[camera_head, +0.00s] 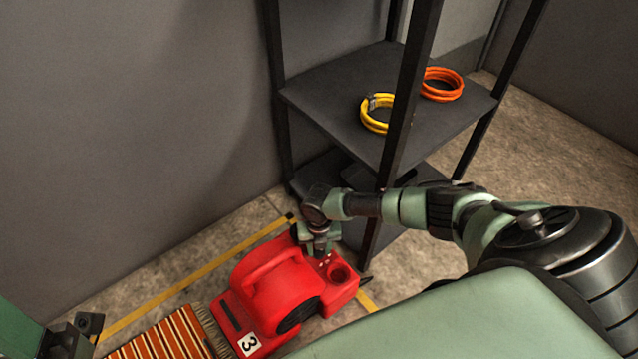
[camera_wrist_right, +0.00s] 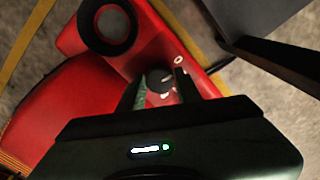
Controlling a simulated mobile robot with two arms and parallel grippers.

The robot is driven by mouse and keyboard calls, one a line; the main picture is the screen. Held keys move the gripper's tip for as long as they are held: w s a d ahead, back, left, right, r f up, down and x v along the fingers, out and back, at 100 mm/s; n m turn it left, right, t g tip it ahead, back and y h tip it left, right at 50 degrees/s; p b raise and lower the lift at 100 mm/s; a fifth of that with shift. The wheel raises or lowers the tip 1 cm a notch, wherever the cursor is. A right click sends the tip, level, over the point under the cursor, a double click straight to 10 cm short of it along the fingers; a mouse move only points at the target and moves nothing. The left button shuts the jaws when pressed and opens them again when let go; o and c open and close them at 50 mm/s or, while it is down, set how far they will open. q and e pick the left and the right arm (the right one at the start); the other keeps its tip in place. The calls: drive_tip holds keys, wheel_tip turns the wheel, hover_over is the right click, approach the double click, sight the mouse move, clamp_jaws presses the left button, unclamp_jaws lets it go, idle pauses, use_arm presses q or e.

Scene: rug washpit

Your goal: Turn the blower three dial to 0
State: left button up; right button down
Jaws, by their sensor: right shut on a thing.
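The red blower (camera_head: 272,292) marked with a white 3 plate (camera_head: 249,344) stands on the floor in the head view. Its dark round dial (camera_wrist_right: 159,81) shows in the right wrist view on the red top face, with small white marks around it. My right gripper (camera_head: 320,252) reaches down onto that face; in the right wrist view its fingers (camera_wrist_right: 158,86) are on both sides of the dial, shut on it. Where the dial points is too small to tell. Part of my left gripper (camera_head: 78,336) shows at the lower left; its jaws cannot be made out.
A black shelf rack (camera_head: 330,105) stands behind the blower, its post close to the blower's right end. It holds a yellow coil (camera_head: 376,126) and an orange coil (camera_head: 441,94). A striped rug (camera_head: 160,341) lies at the lower left. Yellow tape (camera_head: 190,280) runs along the floor.

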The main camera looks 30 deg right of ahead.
drive_tip(key=shift+s+a+n, duration=0.1)
drive_tip(key=shift+n, duration=0.3)
drive_tip(key=c, duration=1)
unclamp_jaws()
drive_tip(key=shift+r, duration=0.1)
